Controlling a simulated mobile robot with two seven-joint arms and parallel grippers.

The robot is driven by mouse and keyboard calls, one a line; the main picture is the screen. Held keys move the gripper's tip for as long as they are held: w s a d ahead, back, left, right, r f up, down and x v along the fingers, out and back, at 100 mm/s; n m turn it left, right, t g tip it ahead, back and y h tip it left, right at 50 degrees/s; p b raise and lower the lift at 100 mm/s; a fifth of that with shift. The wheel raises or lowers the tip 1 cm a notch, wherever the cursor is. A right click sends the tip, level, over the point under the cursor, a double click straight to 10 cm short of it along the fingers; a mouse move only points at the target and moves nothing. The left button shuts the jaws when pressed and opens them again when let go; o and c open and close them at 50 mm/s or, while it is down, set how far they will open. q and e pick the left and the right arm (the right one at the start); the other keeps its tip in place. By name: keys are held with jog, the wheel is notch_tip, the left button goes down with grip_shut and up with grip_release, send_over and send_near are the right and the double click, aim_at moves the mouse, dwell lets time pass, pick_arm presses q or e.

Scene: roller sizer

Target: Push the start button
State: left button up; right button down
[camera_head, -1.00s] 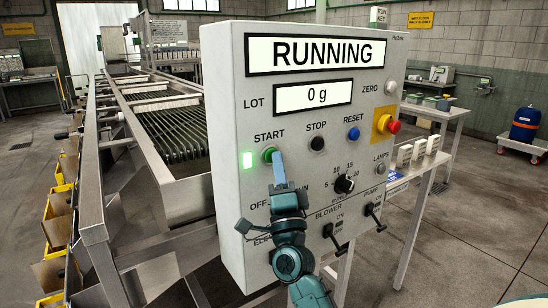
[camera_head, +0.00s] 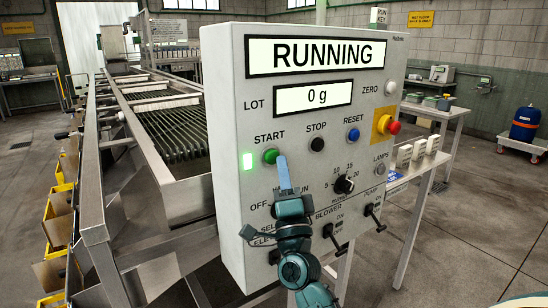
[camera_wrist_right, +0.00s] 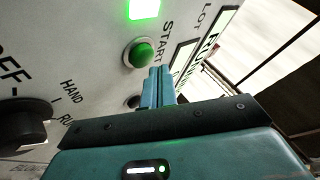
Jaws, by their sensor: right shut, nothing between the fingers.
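The green start button (camera_head: 270,156) sits on the grey control panel (camera_head: 228,120) under the word START. It also shows in the right wrist view (camera_wrist_right: 139,54). The green lamp (camera_head: 247,160) to its left is lit, and the top display (camera_head: 315,55) reads RUNNING. My right gripper (camera_head: 283,160) is shut and empty. Its fingertips are just right of and slightly below the button in the head view; the wrist view shows them (camera_wrist_right: 160,70) beside it, apart from its face. My left gripper is not in view.
The panel also carries a black stop button (camera_head: 317,144), a blue reset button (camera_head: 353,134) and a red emergency button (camera_head: 393,127). A black selector knob (camera_wrist_right: 22,122) is close to the gripper. Roller machinery (camera_head: 170,195) stands behind at left.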

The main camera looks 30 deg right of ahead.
jog(key=shift+s+y, duration=0.1)
jog(key=shift+y, duration=0.2)
pick_arm(q)
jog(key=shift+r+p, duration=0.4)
jog(key=shift+p, duration=0.1)
pick_arm(e)
jog(key=s, duration=0.4)
jog(key=shift+s+d, duration=0.2)
jog(key=shift+s, duration=0.2)
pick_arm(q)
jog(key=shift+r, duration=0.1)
